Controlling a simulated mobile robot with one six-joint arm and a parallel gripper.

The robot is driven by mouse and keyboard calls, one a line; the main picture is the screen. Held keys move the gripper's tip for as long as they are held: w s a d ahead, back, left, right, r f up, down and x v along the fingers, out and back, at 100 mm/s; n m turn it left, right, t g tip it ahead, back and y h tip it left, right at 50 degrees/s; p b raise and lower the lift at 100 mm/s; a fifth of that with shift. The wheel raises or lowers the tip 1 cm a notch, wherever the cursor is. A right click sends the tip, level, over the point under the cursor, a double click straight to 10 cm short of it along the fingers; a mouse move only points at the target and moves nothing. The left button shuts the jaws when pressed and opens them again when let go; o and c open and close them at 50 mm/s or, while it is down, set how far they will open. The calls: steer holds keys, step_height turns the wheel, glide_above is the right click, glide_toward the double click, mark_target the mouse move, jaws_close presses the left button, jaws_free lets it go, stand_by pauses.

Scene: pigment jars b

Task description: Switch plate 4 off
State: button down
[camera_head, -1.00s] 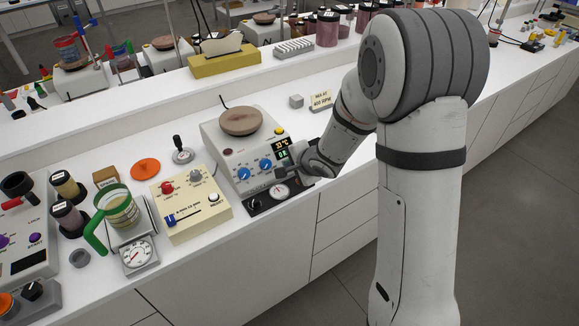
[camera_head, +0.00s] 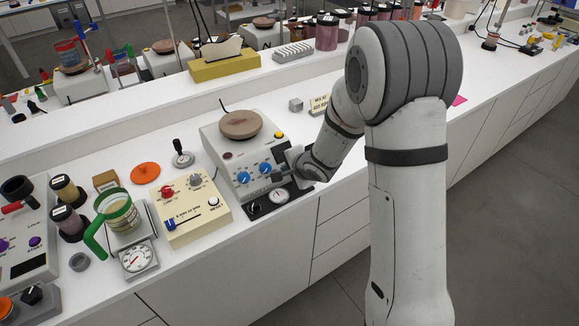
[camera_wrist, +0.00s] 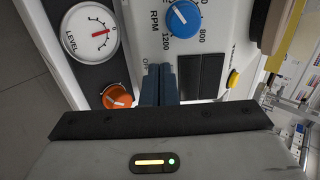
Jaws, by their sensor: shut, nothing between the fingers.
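A hot plate stirrer with a round brown top (camera_head: 240,125) stands mid-bench; I cannot read a plate number on it. Its front has two blue knobs, one marked RPM (camera_wrist: 184,17) in the wrist view. Two display windows (camera_wrist: 201,76) beside it are dark, without digits. My gripper (camera_head: 279,176) is at the right of this front. In the wrist view my fingers (camera_wrist: 160,84) are shut and empty, close over the panel beside an OFF marking. They hide whatever control lies beneath them; contact cannot be told.
A black strip with a LEVEL gauge (camera_wrist: 91,32) and an orange knob (camera_wrist: 117,96) lies along the plate's front. A cream box with knobs (camera_head: 190,207) stands to the left, near a green-handled jug (camera_head: 117,213). A small grey cube (camera_head: 296,104) is behind my arm.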

steer(key=p+v, duration=0.3)
steer(key=shift+s+d+r, duration=0.15)
steer(key=shift+r, duration=0.2)
steer(key=shift+s+d, duration=0.15)
steer(key=shift+s, duration=0.05)
steer(key=p+v, duration=0.1)
steer(key=v, duration=0.6)
steer(key=shift+s+r+p, duration=0.2)
steer(key=shift+p, duration=0.1)
